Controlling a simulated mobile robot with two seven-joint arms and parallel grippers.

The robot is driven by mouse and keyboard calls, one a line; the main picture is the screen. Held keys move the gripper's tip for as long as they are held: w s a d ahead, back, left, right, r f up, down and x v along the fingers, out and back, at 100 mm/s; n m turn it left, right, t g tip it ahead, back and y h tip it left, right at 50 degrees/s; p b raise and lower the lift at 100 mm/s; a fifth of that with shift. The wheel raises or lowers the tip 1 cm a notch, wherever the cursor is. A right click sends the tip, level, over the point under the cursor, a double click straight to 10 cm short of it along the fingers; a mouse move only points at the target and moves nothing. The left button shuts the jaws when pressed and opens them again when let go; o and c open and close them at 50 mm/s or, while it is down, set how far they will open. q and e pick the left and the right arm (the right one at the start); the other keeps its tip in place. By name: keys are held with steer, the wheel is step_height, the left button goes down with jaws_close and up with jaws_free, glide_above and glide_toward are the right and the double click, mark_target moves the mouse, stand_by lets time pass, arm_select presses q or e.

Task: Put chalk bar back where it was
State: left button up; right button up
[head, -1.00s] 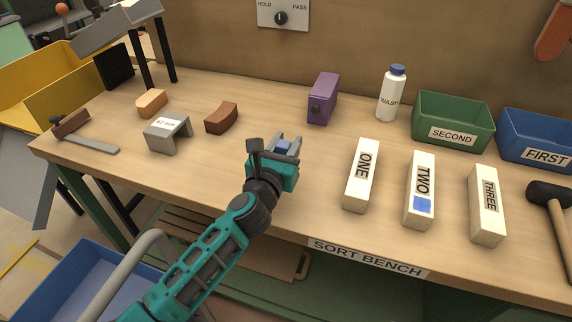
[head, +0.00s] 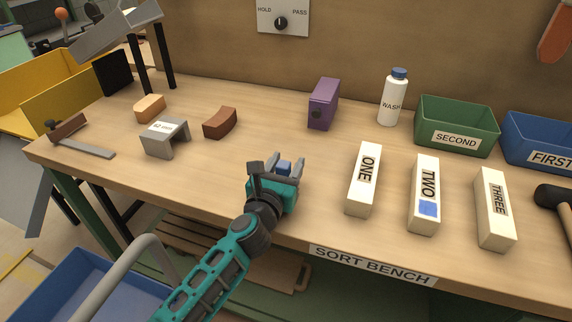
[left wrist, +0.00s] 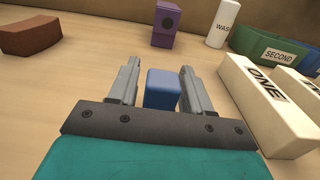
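The chalk bar (head: 284,167) is a small blue block near the front of the bench, left of the brick marked ONE. It also shows in the left wrist view (left wrist: 162,88). My left gripper (head: 282,171) is low over the bench with its fingers on both sides of the bar. In the left wrist view the fingers (left wrist: 160,86) stand apart, with a narrow gap beside the bar on the left. Its underside is hidden, so I cannot tell whether it touches the bench. The brick marked TWO (head: 426,180) carries a blue patch. My right gripper is not in view.
Bricks ONE (head: 364,180) and THREE (head: 494,215) stand right of the gripper. A purple block (head: 323,104), a wash bottle (head: 393,100) and a green bin (head: 456,120) are behind. A grey bridge block (head: 165,137) and brown curved piece (head: 220,122) lie left.

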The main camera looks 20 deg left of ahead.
arm_select(q)
steer(key=shift+o, duration=0.7)
steer(key=shift+r, duration=0.25)
steer(key=s, duration=1.2)
steer(key=shift+a, duration=0.2)
